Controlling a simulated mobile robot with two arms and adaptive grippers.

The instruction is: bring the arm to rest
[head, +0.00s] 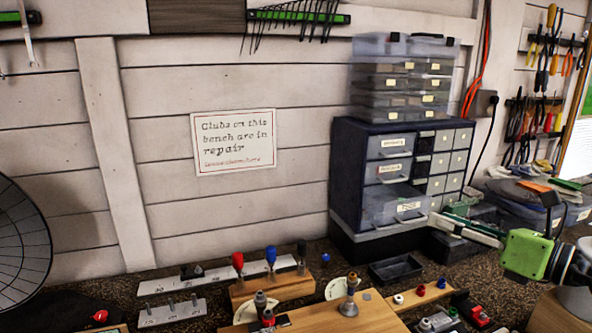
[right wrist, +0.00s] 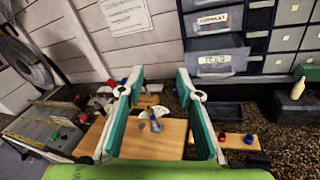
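My right gripper (head: 445,222) is at the right of the head view, raised over the workbench in front of the drawer cabinet. Its green body is at the far right and its fingers point left. In the right wrist view my right gripper (right wrist: 160,76) has its two teal-and-white fingers spread wide apart. Nothing is held between them; the wooden board and bench show beyond the gap. My left gripper is in neither view.
A blue drawer cabinet (head: 345,175) stands against the wall, with clear cases (head: 400,85) on top. A wooden board (head: 372,318), a block with coloured-handled tools (head: 290,286) and a black tray (head: 395,270) occupy the bench. A dark round mesh (head: 22,240) is at left.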

